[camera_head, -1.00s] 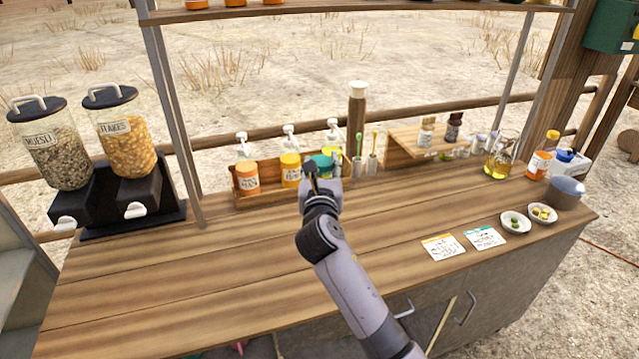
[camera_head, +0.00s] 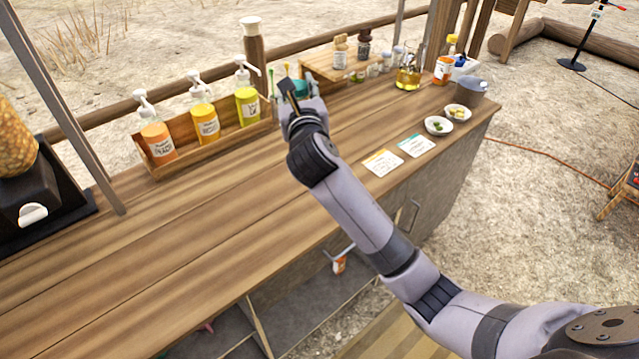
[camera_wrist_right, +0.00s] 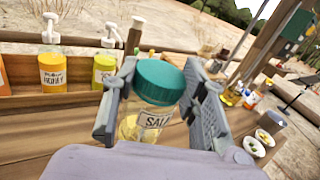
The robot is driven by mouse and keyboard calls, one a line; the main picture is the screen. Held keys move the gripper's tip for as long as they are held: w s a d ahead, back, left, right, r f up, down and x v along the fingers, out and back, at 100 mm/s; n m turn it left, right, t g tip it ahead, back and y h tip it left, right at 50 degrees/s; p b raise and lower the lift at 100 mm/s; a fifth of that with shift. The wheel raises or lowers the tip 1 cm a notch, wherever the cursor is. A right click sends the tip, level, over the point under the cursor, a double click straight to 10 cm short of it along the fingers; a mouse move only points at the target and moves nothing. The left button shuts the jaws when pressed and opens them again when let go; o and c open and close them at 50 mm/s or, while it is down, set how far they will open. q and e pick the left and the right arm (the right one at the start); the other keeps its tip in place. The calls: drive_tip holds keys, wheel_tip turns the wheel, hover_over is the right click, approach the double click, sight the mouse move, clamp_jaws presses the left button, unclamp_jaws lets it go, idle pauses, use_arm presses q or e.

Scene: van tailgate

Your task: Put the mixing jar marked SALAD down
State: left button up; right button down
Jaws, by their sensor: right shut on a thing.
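The mixing jar (camera_wrist_right: 152,103) is clear glass with a teal lid and a label reading "SAL…", the rest being covered. My right gripper (camera_wrist_right: 158,100) is shut on it, one finger on each side, and it is upright or slightly tilted in the right wrist view. There is pale yellow content low in the jar. In the head view my right gripper (camera_head: 297,100) is over the back of the wooden counter (camera_head: 210,230), mostly hiding the jar; a bit of its teal lid (camera_head: 301,88) shows. I cannot tell whether the jar touches the counter. My left gripper is out of view.
A wooden rack (camera_head: 170,168) of several pump bottles stands left of the gripper. A raised wooden shelf (camera_head: 315,66) with small jars is behind right. Two cards (camera_head: 383,162) and two small bowls (camera_head: 438,125) lie to the right. The counter's front left is clear.

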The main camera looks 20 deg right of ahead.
drive_tip(key=f, duration=0.8)
drive_tip(key=shift+s+d+f+b, duration=0.2)
drive_tip(key=shift+s+d+b, duration=0.05)
drive_tip(key=shift+d+b, duration=0.15)
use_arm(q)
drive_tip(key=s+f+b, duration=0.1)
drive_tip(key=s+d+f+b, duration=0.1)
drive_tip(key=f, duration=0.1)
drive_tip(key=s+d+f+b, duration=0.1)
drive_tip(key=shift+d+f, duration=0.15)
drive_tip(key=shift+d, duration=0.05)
use_arm(e)
wheel_tip(320, 180, down, 11)
drive_tip(key=shift+f, duration=0.15)
drive_tip(key=c, duration=1)
unclamp_jaws()
drive_tip(key=shift+a+f, duration=0.1)
drive_tip(key=shift+f, duration=0.05)
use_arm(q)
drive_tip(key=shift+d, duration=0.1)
